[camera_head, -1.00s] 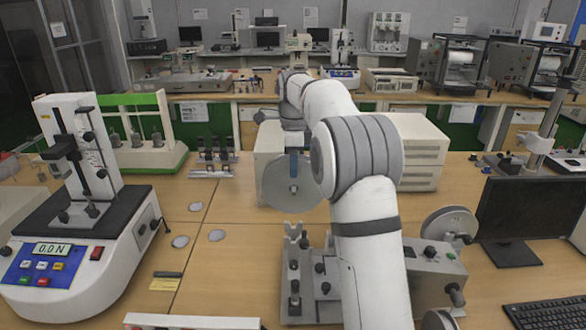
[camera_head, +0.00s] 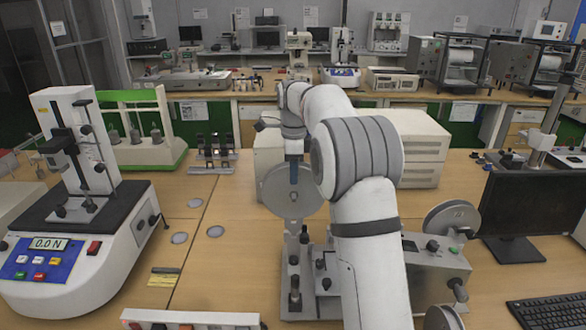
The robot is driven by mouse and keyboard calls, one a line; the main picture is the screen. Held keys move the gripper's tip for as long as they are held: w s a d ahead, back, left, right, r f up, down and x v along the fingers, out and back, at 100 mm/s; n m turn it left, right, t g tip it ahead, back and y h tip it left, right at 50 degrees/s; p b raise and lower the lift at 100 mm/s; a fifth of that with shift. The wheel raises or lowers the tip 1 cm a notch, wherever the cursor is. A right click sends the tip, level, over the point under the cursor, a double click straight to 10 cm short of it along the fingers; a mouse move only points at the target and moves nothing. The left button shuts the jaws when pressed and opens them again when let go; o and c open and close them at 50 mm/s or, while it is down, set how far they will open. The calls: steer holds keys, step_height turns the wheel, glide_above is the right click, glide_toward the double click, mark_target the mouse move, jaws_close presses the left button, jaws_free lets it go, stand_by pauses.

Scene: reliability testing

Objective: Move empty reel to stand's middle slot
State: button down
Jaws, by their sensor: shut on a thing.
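My gripper (camera_head: 294,184) is shut on a flat grey disc, the empty reel (camera_head: 275,192), and holds it upright with its face toward the camera. My arm comes in from the right and hides part of the area behind it. Below the reel is a grey metal fixture with a raised post and black knobs (camera_head: 290,268), which may be the stand. The reel's lower edge is close to the top of that post; I cannot tell whether they touch. The slots cannot be made out.
A force tester (camera_head: 75,270) stands at the left. A small rack with black clamps (camera_head: 213,152) is behind it. A white box unit (camera_head: 425,148) is behind the arm. A monitor (camera_head: 520,215) and a winding device with a disc (camera_head: 452,218) are at the right.

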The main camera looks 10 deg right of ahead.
mark_target(294, 197)
steer(key=shift+f+b, duration=2.4)
steer(key=shift+f, duration=2.15)
steer(key=shift+r, duration=0.1)
